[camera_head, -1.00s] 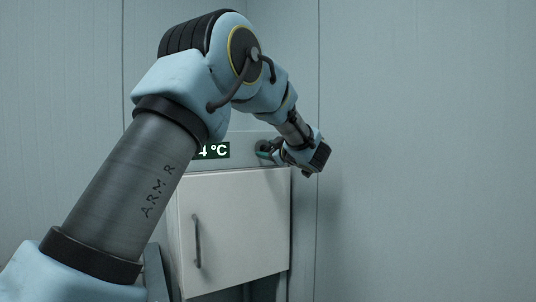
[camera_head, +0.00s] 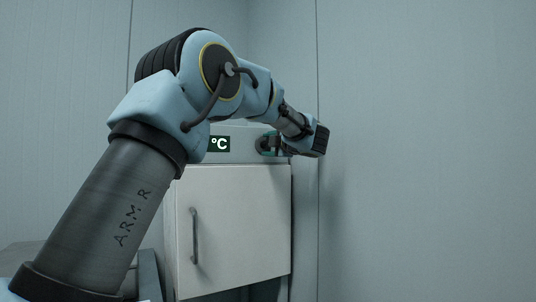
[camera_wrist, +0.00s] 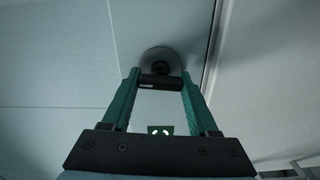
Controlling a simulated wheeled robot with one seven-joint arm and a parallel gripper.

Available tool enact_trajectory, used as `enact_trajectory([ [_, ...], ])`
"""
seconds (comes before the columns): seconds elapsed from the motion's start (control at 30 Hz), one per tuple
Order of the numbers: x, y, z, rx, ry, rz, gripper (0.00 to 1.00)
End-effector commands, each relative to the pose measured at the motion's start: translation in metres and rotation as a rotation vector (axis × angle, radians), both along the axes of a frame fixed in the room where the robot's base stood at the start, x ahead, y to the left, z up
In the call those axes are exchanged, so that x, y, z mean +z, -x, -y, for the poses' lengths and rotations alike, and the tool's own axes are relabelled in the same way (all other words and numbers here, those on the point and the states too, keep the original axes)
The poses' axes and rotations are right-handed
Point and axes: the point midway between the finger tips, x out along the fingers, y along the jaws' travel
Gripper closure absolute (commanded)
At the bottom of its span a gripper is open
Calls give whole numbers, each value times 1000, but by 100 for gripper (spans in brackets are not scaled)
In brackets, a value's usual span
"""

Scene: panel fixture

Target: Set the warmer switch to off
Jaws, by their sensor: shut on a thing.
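The warmer switch is a round grey dial (camera_wrist: 160,61) with a dark crossbar handle (camera_wrist: 158,82) in the wrist view. My gripper (camera_wrist: 160,84) is shut on this handle, with one green finger on each side. In the head view my gripper (camera_head: 270,145) is at the right end of the warmer's upper panel, and it partly covers the dial. The switch's setting marks cannot be made out.
A pale wall (camera_head: 430,150) stands close on the right.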

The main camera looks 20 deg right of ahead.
Motion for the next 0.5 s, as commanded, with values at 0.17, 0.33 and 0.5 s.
enact_trajectory([
  [0.17,-4,0,0,0,69,4,96],
  [0.33,-2,0,0,0,103,7,96],
  [0.5,-2,0,0,0,113,7,95],
])
